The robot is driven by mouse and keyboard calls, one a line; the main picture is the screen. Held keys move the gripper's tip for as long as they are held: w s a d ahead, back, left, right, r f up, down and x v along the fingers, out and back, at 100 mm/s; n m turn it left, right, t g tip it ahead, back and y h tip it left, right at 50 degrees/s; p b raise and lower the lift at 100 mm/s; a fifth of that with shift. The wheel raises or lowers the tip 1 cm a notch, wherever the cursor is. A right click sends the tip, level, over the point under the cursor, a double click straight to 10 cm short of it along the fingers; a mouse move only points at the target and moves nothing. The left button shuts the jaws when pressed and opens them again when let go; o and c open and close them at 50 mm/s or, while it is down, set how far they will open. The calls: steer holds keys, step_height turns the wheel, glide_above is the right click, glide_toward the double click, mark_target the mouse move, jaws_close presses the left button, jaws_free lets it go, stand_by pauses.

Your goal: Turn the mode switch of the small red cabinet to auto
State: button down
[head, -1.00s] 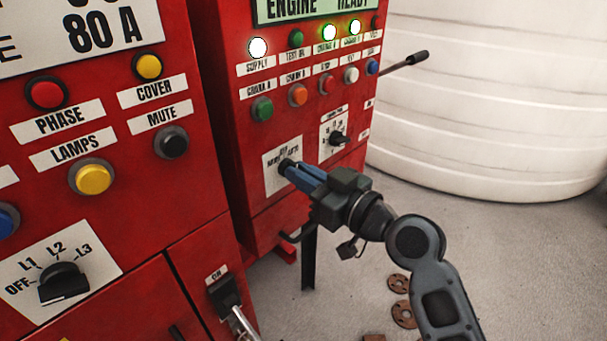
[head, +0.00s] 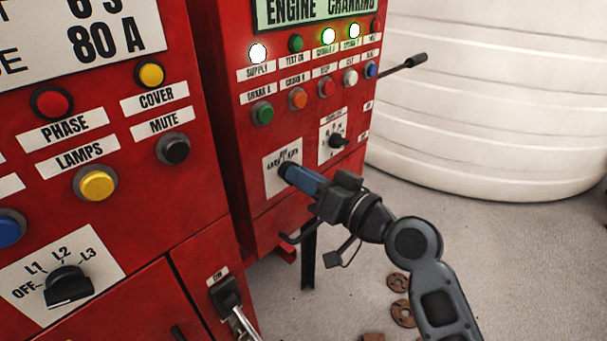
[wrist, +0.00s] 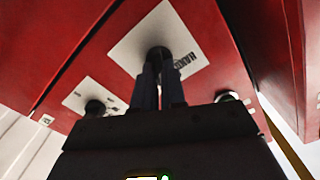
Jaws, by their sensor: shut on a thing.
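The small red cabinet (head: 222,60) stands in the middle of the head view, with a screen (head: 320,10) reading "ENGINE CRANKING". Its mode switch (head: 285,169) is a dark knob on a white label plate at the lower left of its face. My gripper (head: 291,174) is shut on this knob, its blue fingers reaching in from the lower right. In the wrist view my gripper (wrist: 160,70) has its two fingers on either side of the mode switch (wrist: 157,53). The fingers hide most of the knob, so its exact pointing is hard to tell.
A second rotary switch (head: 337,141) sits just right of the mode switch. A lever with a black knob (head: 416,60) sticks out on the right. A larger red cabinet (head: 130,225) stands close on the left. A white tank (head: 490,90) stands behind.

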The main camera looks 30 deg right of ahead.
steer(key=shift+d+m+p, duration=0.1)
steer(key=shift+m+p, duration=0.3)
steer(key=shift+m, duration=1.1)
steer(key=c, duration=1.2)
jaws_free()
steer(key=b+v, duration=0.2)
steer(key=v, duration=0.5)
steer(key=shift+s, duration=0.35)
